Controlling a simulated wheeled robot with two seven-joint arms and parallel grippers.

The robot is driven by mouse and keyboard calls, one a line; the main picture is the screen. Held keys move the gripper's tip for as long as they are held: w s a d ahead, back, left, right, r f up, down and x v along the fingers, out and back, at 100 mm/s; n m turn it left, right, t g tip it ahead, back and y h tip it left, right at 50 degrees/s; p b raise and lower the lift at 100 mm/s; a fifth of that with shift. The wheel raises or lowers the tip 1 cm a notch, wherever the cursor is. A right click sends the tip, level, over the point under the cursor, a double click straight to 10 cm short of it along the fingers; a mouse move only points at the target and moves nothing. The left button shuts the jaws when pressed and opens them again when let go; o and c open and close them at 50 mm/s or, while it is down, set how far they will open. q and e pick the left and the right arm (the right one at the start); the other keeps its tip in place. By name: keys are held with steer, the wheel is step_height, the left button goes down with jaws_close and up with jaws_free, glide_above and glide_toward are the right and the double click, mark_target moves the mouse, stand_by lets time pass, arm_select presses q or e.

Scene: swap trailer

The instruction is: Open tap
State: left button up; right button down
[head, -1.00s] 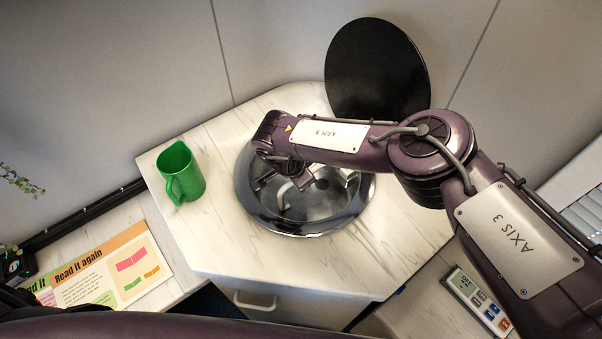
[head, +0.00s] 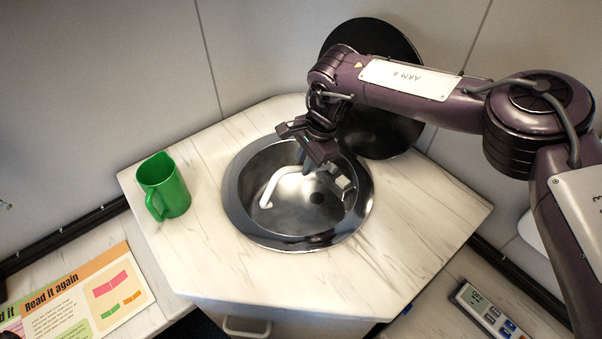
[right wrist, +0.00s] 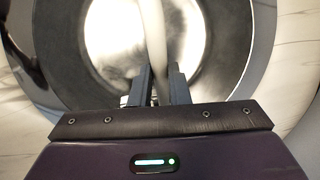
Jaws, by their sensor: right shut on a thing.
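The tap has a thin white curved spout (head: 268,190) over the round metal sink (head: 245,230). A pale block-like part (head: 343,183) shows to the right of the spout; I cannot tell whether it belongs to the tap. My right gripper (head: 304,166) reaches down over the back of the sink and hides part of the tap. In the right wrist view, the white tap (right wrist: 153,45) runs down between the two dark fingers of the right gripper (right wrist: 160,75), which is shut on it. My left gripper is not in view.
A green jug (head: 165,185) stands on the marbled counter (head: 210,260) left of the sink. A round black lid (head: 360,38) leans behind the sink. A printed card (head: 85,295) lies at lower left and a keypad device (head: 488,310) at lower right. The front counter is clear.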

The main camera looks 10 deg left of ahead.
steer(key=shift+w+d+r, duration=0.15)
steer(key=shift+w+r, duration=0.05)
stand_by(0.4)
steer(key=c, duration=1.4)
jaws_free()
steer(key=shift+o, duration=0.2)
steer(key=shift+r, duration=0.1)
steer(key=b+v, duration=0.2)
steer(key=v, duration=0.5)
steer(key=shift+d+r, duration=0.25)
steer(key=shift+w, duration=0.1)
